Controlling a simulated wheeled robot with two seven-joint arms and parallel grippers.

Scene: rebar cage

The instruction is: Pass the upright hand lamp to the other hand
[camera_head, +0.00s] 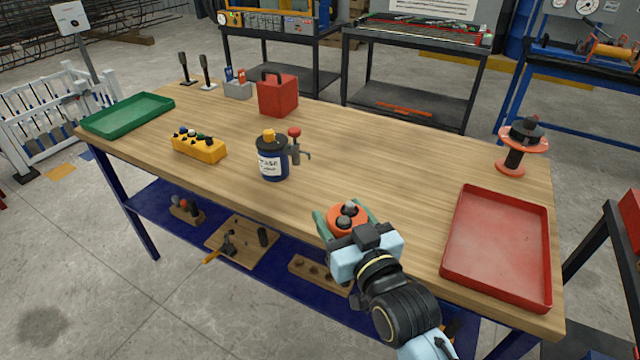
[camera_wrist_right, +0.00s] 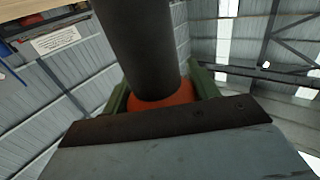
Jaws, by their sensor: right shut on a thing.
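My right gripper (camera_head: 345,222) is shut on an orange and dark grey thing, which I take to be the hand lamp (camera_head: 347,216). It is over the front edge of the wooden bench, left of the red tray. In the right wrist view a dark cylinder of the hand lamp (camera_wrist_right: 140,45) rises from an orange part between the green fingers (camera_wrist_right: 160,95). Its lower part is hidden. My left gripper is not in view.
The bench (camera_head: 400,160) holds a red tray (camera_head: 497,245), an orange and black spool-like thing (camera_head: 512,158), a blue can (camera_head: 272,162), a yellow block (camera_head: 198,148), a red box (camera_head: 278,97) and a green tray (camera_head: 128,114). The bench's middle is clear.

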